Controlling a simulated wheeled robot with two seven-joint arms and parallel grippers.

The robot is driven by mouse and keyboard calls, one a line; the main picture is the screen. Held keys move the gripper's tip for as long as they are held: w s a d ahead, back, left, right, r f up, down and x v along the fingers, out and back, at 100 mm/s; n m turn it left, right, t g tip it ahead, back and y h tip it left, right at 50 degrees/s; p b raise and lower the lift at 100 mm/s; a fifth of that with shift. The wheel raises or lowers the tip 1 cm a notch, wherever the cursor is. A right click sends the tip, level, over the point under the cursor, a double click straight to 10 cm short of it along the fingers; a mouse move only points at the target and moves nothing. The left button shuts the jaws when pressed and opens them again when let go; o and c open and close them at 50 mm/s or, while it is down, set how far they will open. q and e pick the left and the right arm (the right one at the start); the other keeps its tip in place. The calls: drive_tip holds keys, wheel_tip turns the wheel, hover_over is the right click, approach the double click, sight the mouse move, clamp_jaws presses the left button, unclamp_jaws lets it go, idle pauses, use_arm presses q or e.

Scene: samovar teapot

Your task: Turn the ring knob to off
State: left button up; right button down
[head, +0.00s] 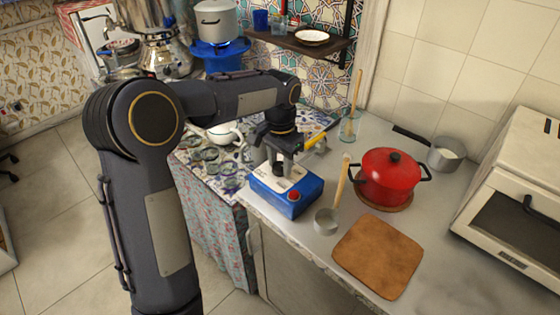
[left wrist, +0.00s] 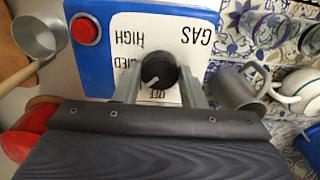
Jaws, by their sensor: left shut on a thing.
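The ring knob (left wrist: 160,68) is black and round with a pale pointer line. It sits on the white face of a blue control box (left wrist: 95,55) marked HIGH, MED, OFF and GAS. In the left wrist view the lettering is upside down, and the pointer slants down and left near OFF. My left gripper (left wrist: 158,78) has one finger on each side of the knob and is shut on it. In the head view the left gripper (head: 281,160) reaches down onto the blue box (head: 288,205), hiding most of the knob. My right gripper is not in view.
A red button (head: 294,196) is on the box. A small saucepan (head: 326,221), a red pot (head: 392,178) and a wooden board (head: 378,257) stand to the right on the counter. A white teapot (head: 224,134) and glasses are to the left.

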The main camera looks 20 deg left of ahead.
sight(279, 166)
use_arm(q)
drive_tip(key=shift+n, duration=0.3)
drive_tip(key=n+p, duration=0.1)
drive_tip(key=n, duration=0.2)
drive_tip(key=shift+r, duration=0.15)
drive_tip(key=shift+n+p, duration=0.75)
drive_tip(key=shift+n, duration=1.95)
drive_tip(key=o, duration=1)
wheel_tip(279, 166, up, 8)
drive_tip(key=shift+f, duration=0.2)
